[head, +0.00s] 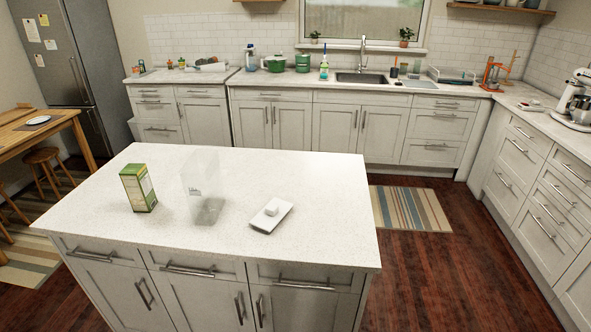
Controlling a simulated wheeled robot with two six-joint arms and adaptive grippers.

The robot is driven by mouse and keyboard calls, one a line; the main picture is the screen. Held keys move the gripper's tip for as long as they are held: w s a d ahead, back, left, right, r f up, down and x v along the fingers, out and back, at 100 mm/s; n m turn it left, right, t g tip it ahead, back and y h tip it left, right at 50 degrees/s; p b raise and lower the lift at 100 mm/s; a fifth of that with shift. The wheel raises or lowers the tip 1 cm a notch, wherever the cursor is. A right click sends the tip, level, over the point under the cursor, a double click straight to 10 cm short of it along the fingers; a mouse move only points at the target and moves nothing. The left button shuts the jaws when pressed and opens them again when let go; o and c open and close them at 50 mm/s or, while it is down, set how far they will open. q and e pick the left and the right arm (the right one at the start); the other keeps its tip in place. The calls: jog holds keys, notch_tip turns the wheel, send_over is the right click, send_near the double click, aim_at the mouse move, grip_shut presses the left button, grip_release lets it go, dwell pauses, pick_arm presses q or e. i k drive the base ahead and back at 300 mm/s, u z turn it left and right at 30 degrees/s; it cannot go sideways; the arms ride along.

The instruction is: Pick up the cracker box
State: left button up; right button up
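A green and white upright carton (138,188), likely the cracker box, stands on the left part of the white kitchen island (310,185). The print on it is too small to read. Neither of my grippers shows in the head view, and nothing is touching the box.
A clear upright container (203,187) stands right of the box. A white rectangular dish (271,214) lies further right, near the island's front edge. The island's back and right parts are clear. A wooden table (40,130) with stools is at left. Striped rugs (409,208) lie on the floor.

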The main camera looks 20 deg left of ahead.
aim_at(135, 179)
jog(key=u, duration=2.05)
jog(key=i, duration=1.05)
jog(key=z, duration=0.6)
